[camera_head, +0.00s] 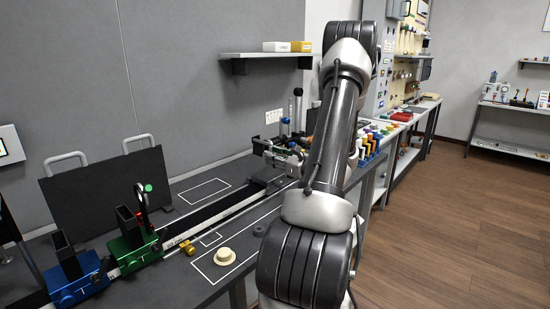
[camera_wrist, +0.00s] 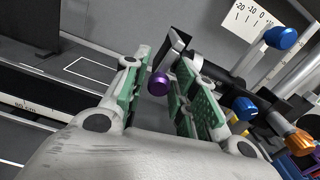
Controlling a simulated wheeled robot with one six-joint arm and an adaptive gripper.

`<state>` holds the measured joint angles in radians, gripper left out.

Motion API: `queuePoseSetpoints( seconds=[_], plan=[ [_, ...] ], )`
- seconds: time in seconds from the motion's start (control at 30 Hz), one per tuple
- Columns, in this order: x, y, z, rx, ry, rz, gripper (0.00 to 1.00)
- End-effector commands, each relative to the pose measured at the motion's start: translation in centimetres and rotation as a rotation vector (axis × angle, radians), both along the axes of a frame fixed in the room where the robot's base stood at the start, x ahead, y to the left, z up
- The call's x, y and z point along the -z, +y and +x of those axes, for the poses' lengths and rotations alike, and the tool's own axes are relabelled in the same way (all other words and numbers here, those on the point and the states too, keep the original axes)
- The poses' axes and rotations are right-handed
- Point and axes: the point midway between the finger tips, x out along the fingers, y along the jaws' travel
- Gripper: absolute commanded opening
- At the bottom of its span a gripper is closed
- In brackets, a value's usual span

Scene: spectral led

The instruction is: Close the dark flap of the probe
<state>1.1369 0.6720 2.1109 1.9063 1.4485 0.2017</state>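In the wrist view a small dark flap-like plate (camera_wrist: 172,46) with a pale edge stands tilted just beyond my fingertips. A round purple knob (camera_wrist: 160,84) shows between the fingers, and a black cylindrical part (camera_wrist: 208,68) lies to the right of the plate. I take these as parts of the probe, but cannot tell how they join. My gripper (camera_wrist: 159,72) is open, with a green-padded finger on each side of the knob; contact cannot be told. In the head view my gripper (camera_head: 283,158) is at the far end of the bench rail, and the flap cannot be made out.
Blue knobs (camera_wrist: 281,37) on metal posts stand close at the right. A long rail (camera_head: 205,221) carries a green mount (camera_head: 134,249) and a blue mount (camera_head: 75,279). A dark upright panel (camera_head: 108,195) stands behind them. A cream round piece (camera_head: 225,257) lies in front.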

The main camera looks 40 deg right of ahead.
Motion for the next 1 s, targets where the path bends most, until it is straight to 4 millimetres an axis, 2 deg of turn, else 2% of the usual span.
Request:
queuePoseSetpoints(
  seconds=[0.1, 0.27, 0.77, 0.8, 0.83, 1.0],
  plan=[
    [0.01, 0.01, -0.02, 0.000, 0.000, 0.000, 0.28],
    [0.01, 0.03, -0.03, -0.001, 0.000, 0.000, 0.01],
    [0.00, -0.03, -0.03, -0.006, -0.007, -0.074, 0.00],
    [0.00, -0.03, -0.03, -0.006, -0.007, -0.074, 0.23],
    [-0.01, -0.03, -0.03, -0.006, -0.007, -0.074, 0.28],
    [0.01, -0.12, -0.02, -0.004, -0.006, -0.074, 0.28]
  ],
)
